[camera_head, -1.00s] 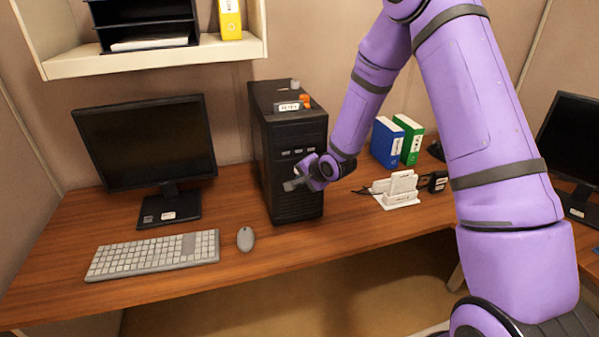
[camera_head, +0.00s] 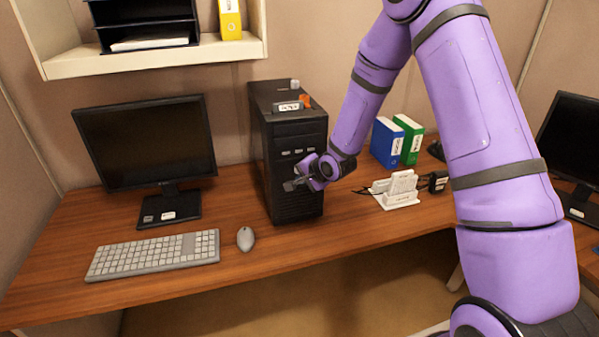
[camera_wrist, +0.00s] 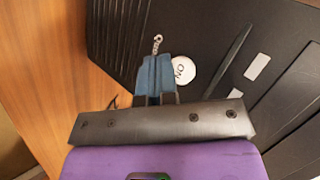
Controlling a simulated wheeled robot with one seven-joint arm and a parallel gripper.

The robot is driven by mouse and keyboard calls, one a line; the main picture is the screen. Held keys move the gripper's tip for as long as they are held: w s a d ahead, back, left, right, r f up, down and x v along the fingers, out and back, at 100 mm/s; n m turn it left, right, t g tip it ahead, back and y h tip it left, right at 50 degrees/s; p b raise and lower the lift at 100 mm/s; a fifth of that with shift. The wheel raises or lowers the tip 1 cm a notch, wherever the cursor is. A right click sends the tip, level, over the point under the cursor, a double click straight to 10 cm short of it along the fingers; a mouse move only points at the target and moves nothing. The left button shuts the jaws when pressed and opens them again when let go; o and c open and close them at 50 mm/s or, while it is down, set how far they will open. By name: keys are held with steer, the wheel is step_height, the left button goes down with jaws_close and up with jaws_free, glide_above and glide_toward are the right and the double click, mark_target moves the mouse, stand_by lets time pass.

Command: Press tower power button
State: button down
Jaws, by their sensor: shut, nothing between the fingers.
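The black computer tower (camera_head: 289,150) stands upright on the wooden desk, right of the left monitor. In the wrist view its dark front (camera_wrist: 225,45) fills the upper right. A round white button marked "ON" (camera_wrist: 182,71) shows on that front. My gripper (camera_head: 290,185) is in front of the lower middle of the tower's front. In the wrist view the shut fingers of my gripper (camera_wrist: 156,62) are empty, with their tips just left of the button and partly beside its edge. Whether the fingertips touch the tower front, I cannot tell. In the head view the button is hidden by my gripper.
A monitor (camera_head: 146,142), keyboard (camera_head: 153,255) and mouse (camera_head: 245,239) are on the left. A white stand (camera_head: 401,188) and blue (camera_head: 386,142) and green (camera_head: 409,139) binders are to the right. Small items lie on the tower's top. A shelf (camera_head: 160,59) hangs above.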

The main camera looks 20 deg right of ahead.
steer(key=shift+w, duration=0.15)
steer(key=shift+w, duration=0.3)
steer(key=shift+w, duration=0.5)
stand_by(1.0)
steer(key=shift+s, duration=0.95)
steer(key=shift+s, duration=0.1)
steer(key=shift+s, duration=2.9)
